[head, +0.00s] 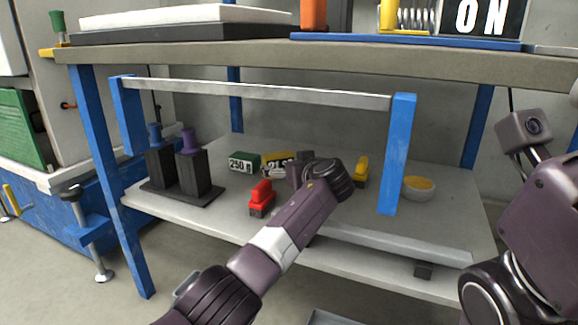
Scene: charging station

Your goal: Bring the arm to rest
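One purple-grey arm of mine, which I take to be the left, reaches up from the bottom of the head view over the lower shelf (230,222) of the workbench. Its wrist is bent above the shelf, among the small items. The left gripper (299,168) is mostly hidden behind the wrist, and its fingers cannot be made out. My other arm stands at the right edge, with a small camera-like part on it. No fingers of the right gripper show.
The shelf holds black holders (194,173) with blue and purple-topped tools, a red block (261,197), a green "250" box (243,162), a yellow block (361,172) and a bowl (419,188). A grey bar (260,91) and blue post (397,150) frame the opening beneath the benchtop (200,55).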

